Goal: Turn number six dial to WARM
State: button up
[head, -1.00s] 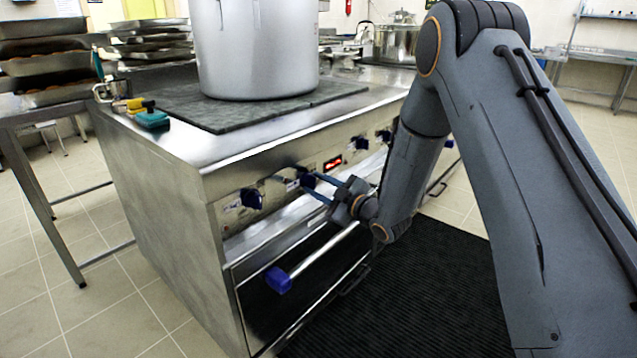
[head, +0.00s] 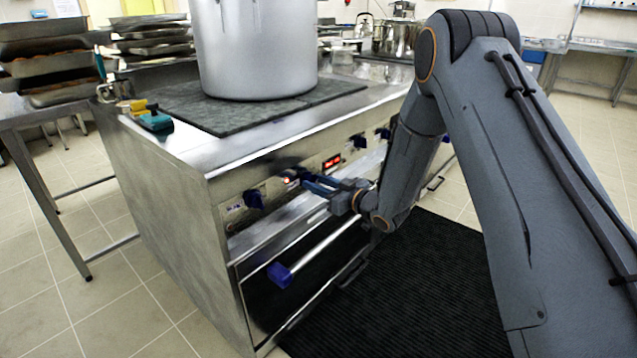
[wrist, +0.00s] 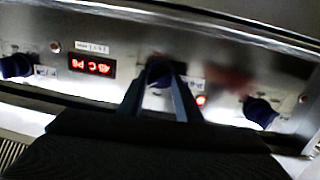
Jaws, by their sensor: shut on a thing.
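The stove front carries a row of dark blue dials. My gripper (head: 308,181) reaches the panel from the right and is shut on one dial. In the wrist view the two fingers (wrist: 158,88) press on both sides of this blue dial (wrist: 159,72), which is partly hidden between them. A free dial (head: 253,198) is to its left in the head view; it appears at the right in the wrist view (wrist: 260,112). The labels are too small or blurred to read, so I cannot tell the dial's number or setting.
A red-lit display (head: 332,162) and a small glowing light (wrist: 201,100) are near the held dial. An oven handle bar (head: 318,252) with a blue end runs below. A large pot (head: 256,55) stands on top. A black mat (head: 400,285) covers the floor.

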jog(key=shift+s+a+f, duration=0.1)
jog(key=shift+s+a, duration=0.05)
jog(key=shift+a, duration=0.05)
jog(key=o, duration=1)
jog(key=shift+a, duration=0.1)
jog(key=shift+o, duration=0.2)
jog(key=f+v, duration=0.1)
jog(key=v, duration=0.6)
jog(key=shift+s+d+r+p, duration=0.15)
jog(key=shift+d+r+p, duration=0.15)
jog(key=shift+d+r, duration=0.2)
jog(key=shift+r, duration=0.1)
